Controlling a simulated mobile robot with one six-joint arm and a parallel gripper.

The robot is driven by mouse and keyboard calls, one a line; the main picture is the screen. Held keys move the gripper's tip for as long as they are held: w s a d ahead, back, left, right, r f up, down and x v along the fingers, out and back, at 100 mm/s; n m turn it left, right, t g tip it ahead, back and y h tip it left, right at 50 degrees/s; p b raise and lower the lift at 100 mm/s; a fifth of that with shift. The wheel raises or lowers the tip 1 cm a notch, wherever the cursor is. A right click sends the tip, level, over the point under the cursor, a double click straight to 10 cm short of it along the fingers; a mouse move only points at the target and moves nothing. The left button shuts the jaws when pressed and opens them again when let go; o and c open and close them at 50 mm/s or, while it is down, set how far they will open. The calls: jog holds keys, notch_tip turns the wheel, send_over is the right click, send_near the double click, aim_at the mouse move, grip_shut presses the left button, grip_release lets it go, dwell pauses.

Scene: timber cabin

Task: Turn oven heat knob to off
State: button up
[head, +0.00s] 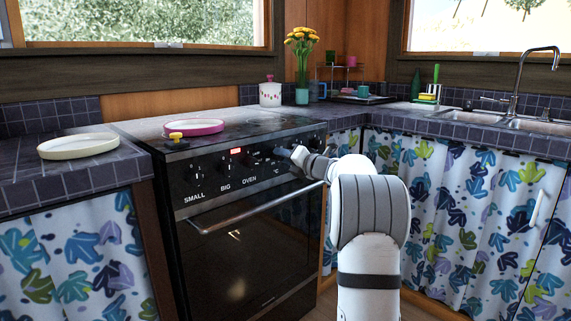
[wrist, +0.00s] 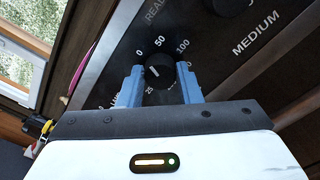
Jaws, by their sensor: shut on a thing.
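The black oven (head: 245,235) stands in the middle of the head view, with a row of knobs and a red lit display on its front panel. The labels SMALL, BIG, OVEN and °C are readable there. My gripper (head: 284,151) reaches the panel near the °C label. In the wrist view, the blue fingers of my gripper (wrist: 161,76) are shut on a round black heat knob (wrist: 161,66), one on each side. A white pointer line shows on the knob, slanting. Numbers 0, 50 and 100 stand around it; other marks are partly hidden by the fingers.
A pink round dish (head: 193,127) and a yellow-topped item (head: 176,138) are on the cooktop. A white plate (head: 78,146) lies on the left counter. Another black knob (wrist: 232,3) and the word MEDIUM are close by. The oven handle (head: 250,210) runs below the panel.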

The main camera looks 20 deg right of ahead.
jog(key=shift+n, duration=1.7)
jog(key=o, duration=1)
jog(key=shift+c, duration=0.2)
jog(key=p+v, duration=0.1)
jog(key=v, duration=0.6)
jog(key=shift+s+p, duration=0.35)
jog(key=shift+p, duration=0.05)
